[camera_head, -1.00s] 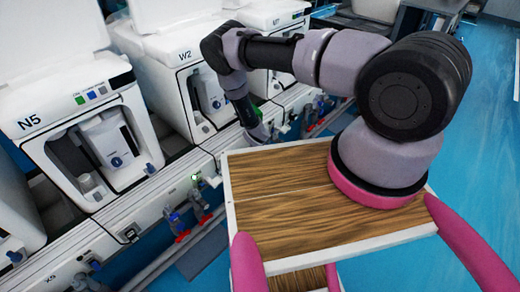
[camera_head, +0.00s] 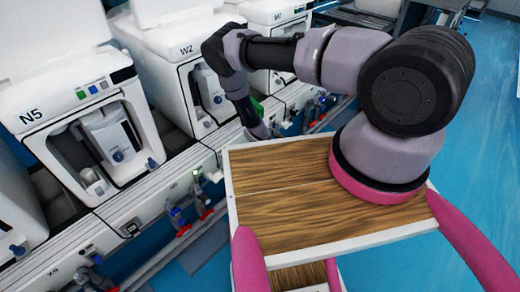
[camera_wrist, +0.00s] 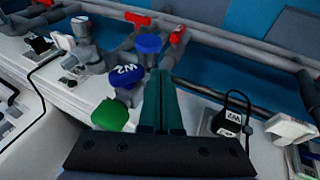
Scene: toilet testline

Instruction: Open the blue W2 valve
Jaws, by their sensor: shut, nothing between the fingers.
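The blue W2 valve knob (camera_wrist: 127,76), with a white W2 label, shows left of my fingertips in the wrist view. My gripper (camera_wrist: 161,75) has its two dark green fingers pressed together with nothing between them. The fingertips overlap the picture close to the knob's right side; I cannot tell whether they touch it. In the head view my gripper's end (camera_head: 258,131) hangs in front of the W2 toilet unit (camera_head: 178,88), beyond the wooden top. The W2 knob cannot be made out there.
A green knob (camera_wrist: 112,116) sits just left of my fingers. Another blue knob (camera_wrist: 149,44) and red handles (camera_wrist: 178,35) lie along the pipes beyond. A black W2-labelled box (camera_wrist: 228,121) is at right. The N5 unit (camera_head: 85,120) stands left; blue floor (camera_head: 480,150) is open at right.

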